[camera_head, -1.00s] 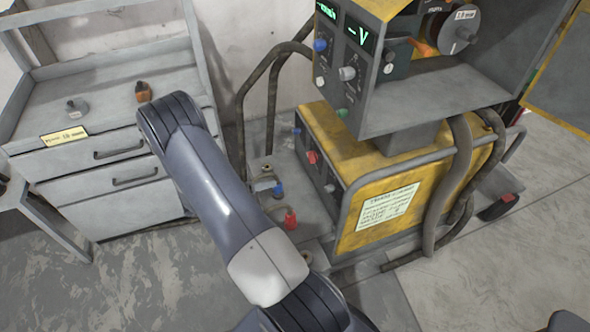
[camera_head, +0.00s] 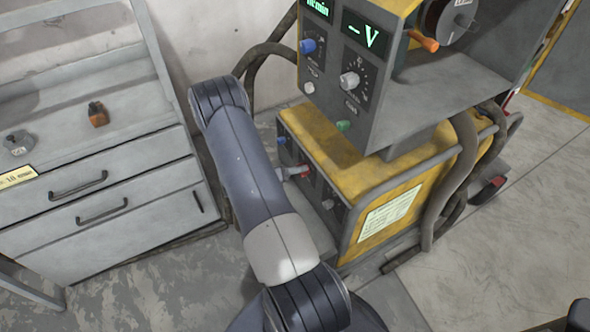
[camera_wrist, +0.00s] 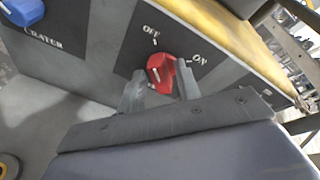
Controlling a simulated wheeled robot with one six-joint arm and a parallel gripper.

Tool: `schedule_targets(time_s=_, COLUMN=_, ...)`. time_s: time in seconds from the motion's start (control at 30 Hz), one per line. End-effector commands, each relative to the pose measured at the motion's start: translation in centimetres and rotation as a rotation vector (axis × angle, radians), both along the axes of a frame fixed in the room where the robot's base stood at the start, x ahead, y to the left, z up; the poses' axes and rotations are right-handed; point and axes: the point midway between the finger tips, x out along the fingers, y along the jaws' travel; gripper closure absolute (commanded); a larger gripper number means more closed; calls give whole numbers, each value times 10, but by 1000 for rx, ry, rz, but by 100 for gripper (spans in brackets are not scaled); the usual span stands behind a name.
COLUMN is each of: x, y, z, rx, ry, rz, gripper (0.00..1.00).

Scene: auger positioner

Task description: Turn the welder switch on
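The red welder switch (camera_wrist: 160,72) is on the dark front panel of the yellow welder (camera_head: 340,150), between the labels OFF and ON. Its white mark points up, roughly toward OFF. In the wrist view my gripper (camera_wrist: 158,86) has its two fingers apart, one on each side of the red knob. The right finger is very close to the knob; I cannot tell whether it touches. In the head view the switch shows as a small red spot (camera_head: 305,171) beside the gripper tip, and my arm hides most of the gripper.
A blue knob (camera_wrist: 22,10) marked CRATER sits to the left on the same panel. A grey control box (camera_head: 400,110) with knobs and displays overhangs the welder. A grey drawer cabinet (camera_head: 90,215) stands at left. Thick hoses (camera_head: 463,175) run down at right.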

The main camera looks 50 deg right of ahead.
Motion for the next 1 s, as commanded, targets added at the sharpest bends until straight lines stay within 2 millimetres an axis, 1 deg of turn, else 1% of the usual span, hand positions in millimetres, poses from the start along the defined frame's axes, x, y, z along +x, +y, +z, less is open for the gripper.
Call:
schedule_targets(time_s=0.03, x=0, y=0, z=0, rx=0, ry=0, rz=0, gripper=72)
schedule_targets(time_s=0.3, x=0, y=0, z=0, rx=0, ry=0, rz=0, gripper=94)
schedule_targets(time_s=0.4, x=0, y=0, z=0, rx=0, ry=0, rz=0, gripper=100)
schedule_targets(time_s=0.77, x=0, y=1, z=-2, rx=-11, ry=-38, rz=0, gripper=100)
schedule_targets(time_s=1.0, x=-2, y=1, z=-4, rx=-52, ry=-170, rz=0, gripper=100)
